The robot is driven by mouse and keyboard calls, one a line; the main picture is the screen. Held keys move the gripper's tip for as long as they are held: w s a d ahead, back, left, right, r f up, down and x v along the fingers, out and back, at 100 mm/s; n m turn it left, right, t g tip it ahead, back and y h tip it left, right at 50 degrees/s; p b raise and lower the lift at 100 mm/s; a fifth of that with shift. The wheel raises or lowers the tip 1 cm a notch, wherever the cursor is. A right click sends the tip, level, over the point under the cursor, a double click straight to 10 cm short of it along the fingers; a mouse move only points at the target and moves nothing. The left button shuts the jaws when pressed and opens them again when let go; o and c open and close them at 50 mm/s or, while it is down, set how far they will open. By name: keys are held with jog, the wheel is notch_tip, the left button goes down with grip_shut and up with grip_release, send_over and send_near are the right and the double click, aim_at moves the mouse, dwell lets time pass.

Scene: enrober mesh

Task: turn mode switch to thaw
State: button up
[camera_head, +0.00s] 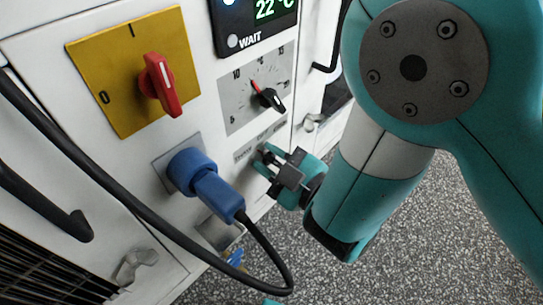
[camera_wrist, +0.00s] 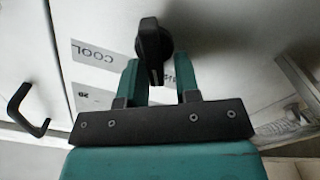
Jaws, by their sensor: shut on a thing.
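The mode switch is a black knob (camera_wrist: 154,42) on the white panel, with a small white mark on its handle. In the wrist view its handle points down between the two teal fingers of my gripper (camera_wrist: 158,70), which is shut on it. A grey label reading COOL (camera_wrist: 93,51) sits upside down left of the knob, and another label (camera_wrist: 92,98) below it is partly covered. In the head view my gripper (camera_head: 266,160) is at the lower right of the panel and hides most of the knob.
A red rotary switch (camera_head: 160,84) on a yellow plate (camera_head: 108,75), a black dial (camera_head: 269,98) and a display (camera_head: 255,22) reading 22 °C are on the panel. A blue plug (camera_head: 205,184) with a black cable sticks out just left of my gripper. Speckled floor (camera_head: 420,230) lies right.

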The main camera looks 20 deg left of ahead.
jog(key=shift+f+n, duration=0.3)
jog(key=shift+n, duration=0.5)
jog(key=shift+s+b, duration=0.1)
jog(key=shift+b, duration=0.2)
jog(key=o, duration=0.6)
